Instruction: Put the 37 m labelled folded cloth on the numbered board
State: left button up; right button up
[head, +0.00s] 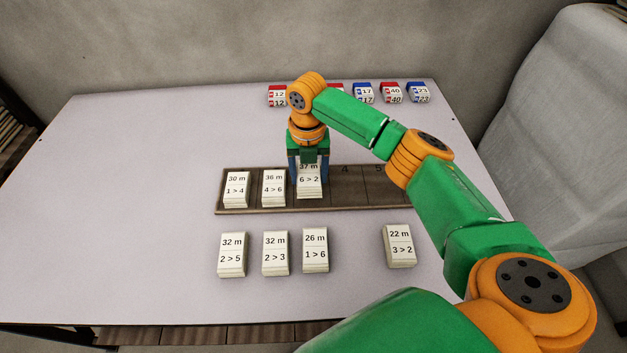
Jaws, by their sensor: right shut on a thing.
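The folded cloth labelled 37 m, 6 > 2 (309,186) is at the third place of the brown numbered board (400,190). My right gripper (308,172) points down and is shut on this cloth, covering its upper part and sides. I cannot tell whether the cloth rests fully on the board. The cloths labelled 30 m (236,188) and 36 m (273,187) lie on the board to the left of it. The numbers 4 and 5 show on bare board to the right. My left gripper is not in view.
In front of the board lie cloths labelled 32 m, 2 > 5 (232,254), 32 m, 2 > 3 (275,253), 26 m (315,250) and 22 m (399,246). Red and blue numbered blocks (391,92) line the table's back edge. The table's left side is clear.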

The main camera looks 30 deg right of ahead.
aim_at(312, 182)
jog(key=f, duration=0.3)
jog(key=d+f, duration=0.1)
jog(key=shift+w+d+f, duration=0.1)
jog(key=shift+w+f, duration=0.25)
jog(key=shift+f, duration=0.05)
jog(key=shift+f+b, duration=0.15)
jog(key=shift+b, duration=0.2)
jog(key=o, duration=1.4)
jog(key=shift+c, duration=0.2)
notch_tip(312, 182, up, 12)
jog(key=shift+r+p, duration=0.2)
jog(key=shift+p, duration=0.25)
